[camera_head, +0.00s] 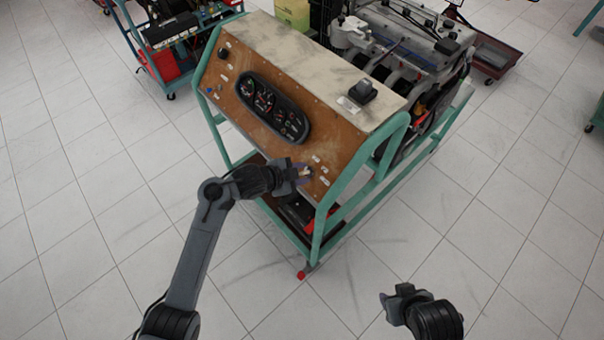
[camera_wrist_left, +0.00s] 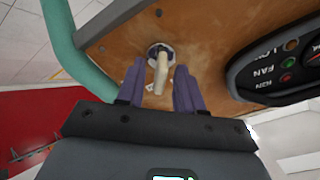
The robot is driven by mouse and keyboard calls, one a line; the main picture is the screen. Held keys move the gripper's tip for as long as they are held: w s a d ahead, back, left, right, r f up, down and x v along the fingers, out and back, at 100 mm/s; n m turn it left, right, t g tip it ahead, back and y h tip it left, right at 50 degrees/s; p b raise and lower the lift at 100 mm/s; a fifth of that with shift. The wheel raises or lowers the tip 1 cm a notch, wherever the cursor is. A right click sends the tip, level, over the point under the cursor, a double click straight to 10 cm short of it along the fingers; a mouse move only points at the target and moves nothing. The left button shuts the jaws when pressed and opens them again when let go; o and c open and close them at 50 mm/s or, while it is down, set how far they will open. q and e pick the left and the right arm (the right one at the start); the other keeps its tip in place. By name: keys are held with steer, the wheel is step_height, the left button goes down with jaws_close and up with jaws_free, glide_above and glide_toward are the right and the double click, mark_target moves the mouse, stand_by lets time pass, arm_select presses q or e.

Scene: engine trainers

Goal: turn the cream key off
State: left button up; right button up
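The cream key (camera_wrist_left: 160,72) sits in a round dark lock on the brown wooden panel (camera_wrist_left: 205,40), in the left wrist view. My left gripper (camera_wrist_left: 158,86) is open, with one purple-grey finger on each side of the key and a visible gap to each. In the head view my left gripper (camera_head: 300,174) is at the lower right end of the panel (camera_head: 238,108), and it mostly covers the key. My right gripper (camera_head: 393,301) is low over the floor at the lower right, away from the stand; its finger opening is unclear.
The black gauge cluster (camera_head: 272,107) is on the panel, left of the key. The green frame tube (camera_head: 338,196) runs close to the key's right. An engine (camera_head: 400,45) stands behind the panel. Tiled floor in front is clear.

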arm_select(q)
steer(key=shift+w+d+f, duration=0.2)
steer(key=shift+d+f, duration=0.1)
jaws_close()
